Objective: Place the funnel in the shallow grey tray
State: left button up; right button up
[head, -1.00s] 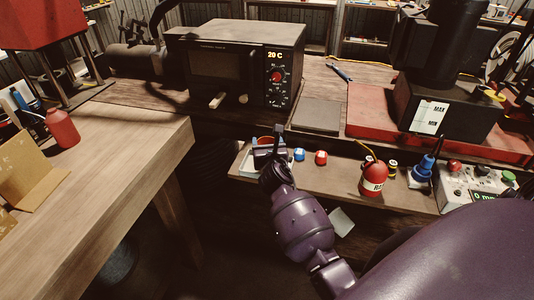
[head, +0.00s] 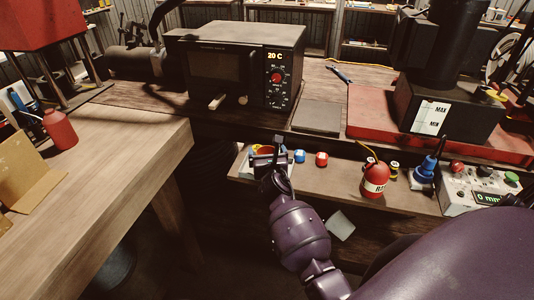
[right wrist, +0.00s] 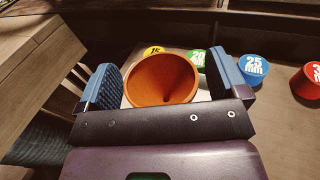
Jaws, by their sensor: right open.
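The orange funnel (right wrist: 160,82) shows in the right wrist view, wide mouth towards the camera. My right gripper (right wrist: 163,70) is open, with one blue finger on each side of the funnel and gaps between. In the head view the right gripper (head: 268,152) is over the left end of the lower shelf and hides most of the funnel. A pale shallow container (head: 244,163) shows beside and under the gripper there. A flat dark grey tray-like piece (head: 316,117) lies on the bench right of the oven, with nothing on it. My left gripper is out of view.
A blue 25 mm piece (right wrist: 255,66) and a red one (right wrist: 308,82) stand right of the gripper. A red bottle (head: 374,181) and a control box (head: 468,190) are farther right on the shelf. The oven (head: 235,65) stands behind. A wooden table (head: 120,150) is left.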

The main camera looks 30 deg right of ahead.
jog(key=shift+r, duration=0.1)
jog(key=shift+s+a, duration=0.1)
jog(key=shift+s, duration=0.05)
jog(key=v, duration=1.2)
jog(key=s+a+f+m+g+y, duration=0.1)
jog(key=s+f+m, duration=0.3)
jog(key=m, duration=0.6)
jog(key=s+a+f+m+g+y, duration=0.1)
jog(key=s+f+m+y, duration=0.3)
jog(key=s+m, duration=0.4)
jog(key=s+a+f+m+g+y, duration=0.1)
jog(key=s+f+m, duration=0.4)
jog(key=m, duration=0.6)
jog(key=shift+s+a+f+m+y+p, duration=0.3)
jog(key=shift+s+a+f+y+p, duration=0.1)
jog(key=shift+s+a+y, duration=0.35)
jog(key=shift+w+a, duration=0.1)
jog(key=shift+a, duration=0.05)
jog(key=shift+c, duration=0.4)
